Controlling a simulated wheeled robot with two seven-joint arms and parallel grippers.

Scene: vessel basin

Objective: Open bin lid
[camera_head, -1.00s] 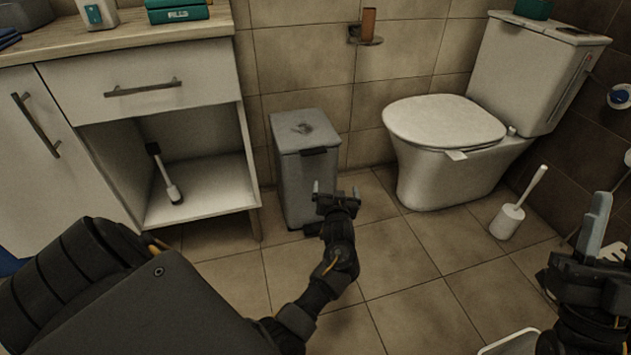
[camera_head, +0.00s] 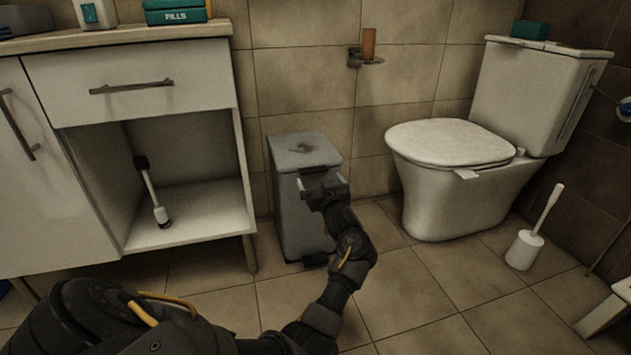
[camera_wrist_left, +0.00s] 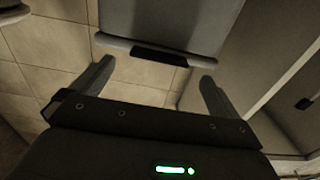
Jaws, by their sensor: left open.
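The grey bin (camera_head: 287,200) stands on the floor against the tiled wall, between the cabinet and the toilet. Its lid (camera_head: 303,151) is flat and shut, with a dark tab at the front edge. My left gripper (camera_head: 323,181) is open and empty in front of the bin's upper front, covering part of that face and the tab. In the left wrist view the bin lid (camera_wrist_left: 170,18) and its dark tab (camera_wrist_left: 158,56) lie beyond the gripper's two spread fingers (camera_wrist_left: 152,82). I cannot tell whether the gripper touches the bin. My right gripper is not in view.
An open-fronted cabinet (camera_head: 150,90) stands left of the bin, with a brush (camera_head: 153,193) inside. The toilet (camera_head: 450,175) is to the right, with a toilet brush holder (camera_head: 524,249) beside it. A small holder (camera_head: 366,58) is on the wall above. The floor between is clear.

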